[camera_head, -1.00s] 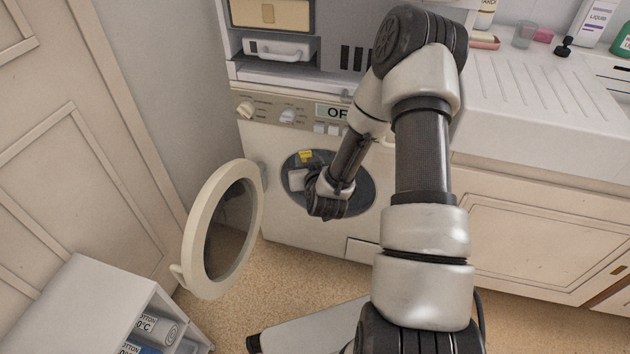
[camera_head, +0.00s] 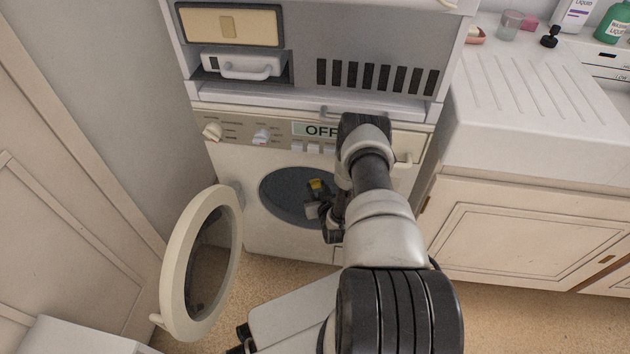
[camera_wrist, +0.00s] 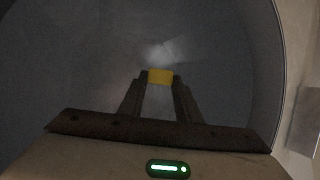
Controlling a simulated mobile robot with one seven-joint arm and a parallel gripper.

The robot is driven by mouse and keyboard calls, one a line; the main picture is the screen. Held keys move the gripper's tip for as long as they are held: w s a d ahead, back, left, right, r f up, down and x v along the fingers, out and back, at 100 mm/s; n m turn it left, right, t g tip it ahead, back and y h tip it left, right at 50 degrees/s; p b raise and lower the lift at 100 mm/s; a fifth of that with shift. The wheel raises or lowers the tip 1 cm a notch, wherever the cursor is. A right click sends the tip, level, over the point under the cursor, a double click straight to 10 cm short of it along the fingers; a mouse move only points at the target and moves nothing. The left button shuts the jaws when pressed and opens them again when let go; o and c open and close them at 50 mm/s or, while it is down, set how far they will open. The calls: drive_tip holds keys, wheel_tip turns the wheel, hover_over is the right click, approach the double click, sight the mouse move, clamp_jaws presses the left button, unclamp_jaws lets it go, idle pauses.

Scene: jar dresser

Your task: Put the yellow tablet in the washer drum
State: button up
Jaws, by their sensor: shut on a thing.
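The yellow tablet (camera_wrist: 160,76) is between my gripper's fingertips in the wrist view, and it also shows small and yellow in the head view (camera_head: 317,184). My gripper (camera_wrist: 160,82) is shut on it. In the head view my gripper (camera_head: 318,188) is at the round opening of the washer drum (camera_head: 285,190), partly hidden by my own arm. In the wrist view the dark, curved drum interior (camera_wrist: 70,60) surrounds the fingers and the tablet. The tablet appears held clear of the drum wall.
The round washer door (camera_head: 172,262) stands open to the left of the opening. The drum rim (camera_wrist: 277,70) and pale washer front lie close on the right in the wrist view. A counter with a ridged drainer (camera_head: 540,110) stands to the right.

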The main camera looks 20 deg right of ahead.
wheel_tip(320, 180, down, 10)
drive_tip(key=b, duration=0.4)
drive_tip(key=shift+w, duration=0.1)
drive_tip(key=shift+f, duration=0.2)
drive_tip(key=shift+f, duration=0.4)
drive_tip(key=o, duration=1)
